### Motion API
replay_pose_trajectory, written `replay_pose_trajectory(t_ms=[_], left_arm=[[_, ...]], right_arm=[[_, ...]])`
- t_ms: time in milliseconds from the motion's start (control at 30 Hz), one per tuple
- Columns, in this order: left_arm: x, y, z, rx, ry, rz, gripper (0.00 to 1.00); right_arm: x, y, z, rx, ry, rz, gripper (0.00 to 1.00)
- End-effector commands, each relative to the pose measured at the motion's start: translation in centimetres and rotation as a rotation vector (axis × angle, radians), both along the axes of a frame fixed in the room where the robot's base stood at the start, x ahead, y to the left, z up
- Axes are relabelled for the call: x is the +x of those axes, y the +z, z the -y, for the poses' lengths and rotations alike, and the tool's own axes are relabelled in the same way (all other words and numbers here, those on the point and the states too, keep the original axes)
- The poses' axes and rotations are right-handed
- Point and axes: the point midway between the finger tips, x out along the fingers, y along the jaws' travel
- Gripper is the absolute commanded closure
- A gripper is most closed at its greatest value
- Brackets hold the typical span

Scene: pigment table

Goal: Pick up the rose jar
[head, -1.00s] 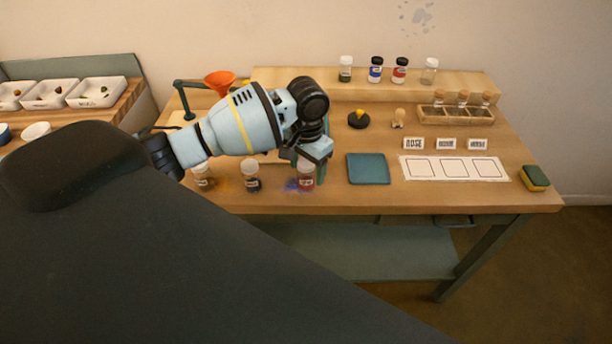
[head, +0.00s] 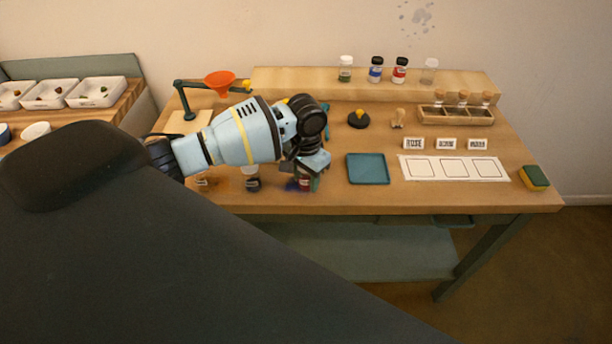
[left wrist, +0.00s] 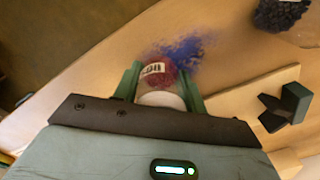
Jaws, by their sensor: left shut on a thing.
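The rose jar (left wrist: 155,75), with dark red contents, a white label and a pale lid, stands between the two green fingers of my left gripper (left wrist: 160,86) in the left wrist view. The fingers are shut on it, one on each side. In the head view my left gripper (head: 309,172) is over the front of the table and hides most of the jar (head: 304,185). I cannot tell whether the jar is clear of the tabletop. My right gripper is not in view.
Two more jars, one dark (head: 252,184) and one amber (head: 202,183), stand to the left along the front. Blue powder (left wrist: 185,50) lies beside the rose jar. A teal tray (head: 368,169) and a white three-square sheet (head: 453,168) lie to the right.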

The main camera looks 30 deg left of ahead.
Motion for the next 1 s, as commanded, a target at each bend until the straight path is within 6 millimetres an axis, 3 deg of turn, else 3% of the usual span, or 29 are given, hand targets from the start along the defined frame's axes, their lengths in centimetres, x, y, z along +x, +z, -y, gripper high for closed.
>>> replay_pose_trajectory(t_ms=[367,600,1000], left_arm=[[0.1,0.8,0.0,0.001,0.0,0.001,0.83],[0.1,3.8,0.0,0.0,-0.001,0.004,0.83],[-5.2,4.5,8.5,-0.003,-0.007,0.0,0.83]], right_arm=[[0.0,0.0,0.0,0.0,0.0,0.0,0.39],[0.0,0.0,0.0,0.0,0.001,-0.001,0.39],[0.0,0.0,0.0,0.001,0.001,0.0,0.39]])
